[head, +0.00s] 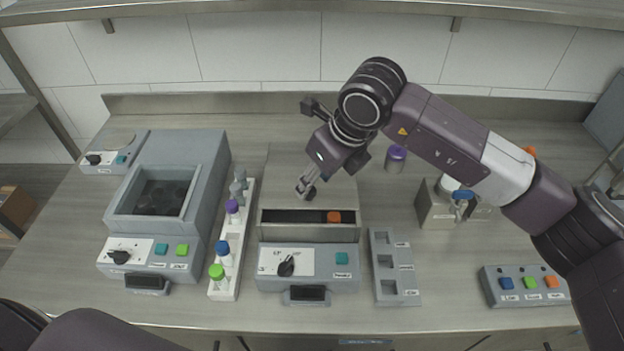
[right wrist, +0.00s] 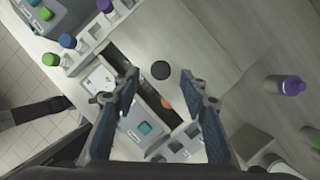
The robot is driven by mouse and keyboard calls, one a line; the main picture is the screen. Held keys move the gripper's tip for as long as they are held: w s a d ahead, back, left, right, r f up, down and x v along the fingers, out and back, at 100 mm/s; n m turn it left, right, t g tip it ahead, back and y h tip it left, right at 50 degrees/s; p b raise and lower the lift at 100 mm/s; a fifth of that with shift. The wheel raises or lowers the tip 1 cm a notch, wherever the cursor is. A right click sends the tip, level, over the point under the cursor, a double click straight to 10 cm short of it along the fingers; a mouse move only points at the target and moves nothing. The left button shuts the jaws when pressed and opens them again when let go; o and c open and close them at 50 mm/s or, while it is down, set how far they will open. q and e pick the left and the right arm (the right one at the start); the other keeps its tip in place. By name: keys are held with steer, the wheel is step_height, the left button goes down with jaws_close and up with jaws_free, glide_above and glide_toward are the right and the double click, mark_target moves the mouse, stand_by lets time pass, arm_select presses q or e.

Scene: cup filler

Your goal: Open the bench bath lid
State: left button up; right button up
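The bench bath (head: 308,262) appears to be the middle grey unit, with a dial and a teal button on its front. Its flat pale lid (head: 285,175) covers the rear, and a dark strip of the well shows along the front with an orange cap (head: 334,216) inside. A round black knob (right wrist: 160,70) stands on the lid. My right gripper (head: 305,188) is over the lid at the knob. In the right wrist view its two fingers (right wrist: 158,92) are spread, with the knob between and beyond them, apparently untouched. My left gripper is out of view.
A white rack (head: 232,255) with capped tubes stands close left of the bath, and a grey slotted holder (head: 394,268) close right. A larger unit (head: 205,165) with an open well is further left. A purple-capped bottle (head: 395,158) stands behind right. A button box (head: 525,285) is front right.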

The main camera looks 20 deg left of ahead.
mark_target(311, 191)
steer(key=shift+p+x, duration=0.35)
steer(key=shift+x, duration=1.35)
steer(key=shift+c, duration=0.4)
steer(key=shift+w+r, duration=0.1)
jaws_close()
